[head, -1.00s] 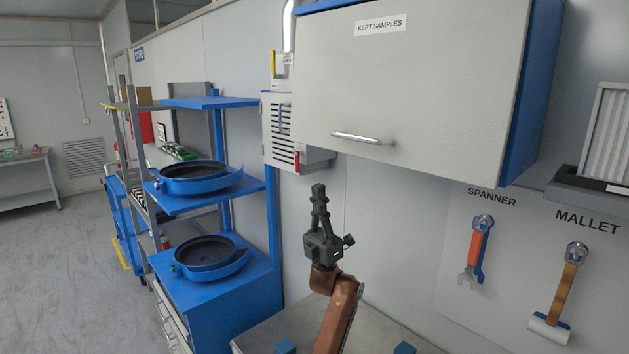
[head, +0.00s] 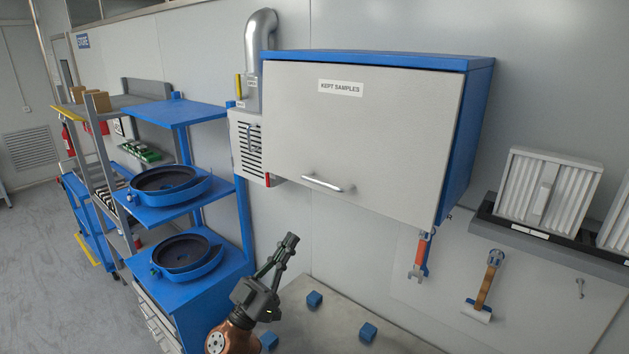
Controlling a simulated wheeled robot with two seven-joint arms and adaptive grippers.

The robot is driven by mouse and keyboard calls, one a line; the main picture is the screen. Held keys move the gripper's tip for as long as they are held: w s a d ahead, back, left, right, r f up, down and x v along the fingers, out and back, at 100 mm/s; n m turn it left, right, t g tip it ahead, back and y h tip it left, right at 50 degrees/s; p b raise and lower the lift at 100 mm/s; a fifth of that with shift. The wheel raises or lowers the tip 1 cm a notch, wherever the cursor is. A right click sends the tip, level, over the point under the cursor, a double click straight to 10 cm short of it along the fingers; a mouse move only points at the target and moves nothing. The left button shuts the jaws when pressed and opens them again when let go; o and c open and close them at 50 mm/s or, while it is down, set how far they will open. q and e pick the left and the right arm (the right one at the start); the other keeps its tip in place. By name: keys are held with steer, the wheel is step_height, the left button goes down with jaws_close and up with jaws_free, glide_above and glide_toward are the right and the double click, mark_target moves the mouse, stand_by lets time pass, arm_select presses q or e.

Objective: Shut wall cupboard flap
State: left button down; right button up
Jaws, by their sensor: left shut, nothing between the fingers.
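The wall cupboard (head: 478,115) is a blue box on the wall. Its grey flap (head: 360,140), labelled KEPT SAMPLES, hangs down over the front and looks closed or nearly so. A thin dark line runs along its top edge, and I cannot tell if a small gap is left. The silver bar handle (head: 328,184) is near the flap's lower edge. My left gripper (head: 290,240) is shut and empty, below and left of the handle, apart from the flap and pointing up. My right gripper is not in view.
A grey vented unit with a duct (head: 247,145) adjoins the cupboard's left side. A blue rack (head: 215,195) with round bowls stands left. Blue blocks (head: 314,299) lie on the bench below. A spanner (head: 420,257) and mallet (head: 485,285) hang at right, under a filter shelf (head: 540,240).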

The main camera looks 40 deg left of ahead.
arm_select(q)
steer(key=s+y, duration=0.1)
steer(key=p, duration=0.4)
glide_toward(326, 189)
step_height(326, 189, up, 5)
steer(key=shift+n, duration=0.4)
steer(key=w, duration=0.2)
steer(key=w+f+b, duration=0.1)
steer(key=w, duration=0.1)
steer(key=shift+w+d+f, duration=0.2)
steer(key=shift+w+d, duration=0.05)
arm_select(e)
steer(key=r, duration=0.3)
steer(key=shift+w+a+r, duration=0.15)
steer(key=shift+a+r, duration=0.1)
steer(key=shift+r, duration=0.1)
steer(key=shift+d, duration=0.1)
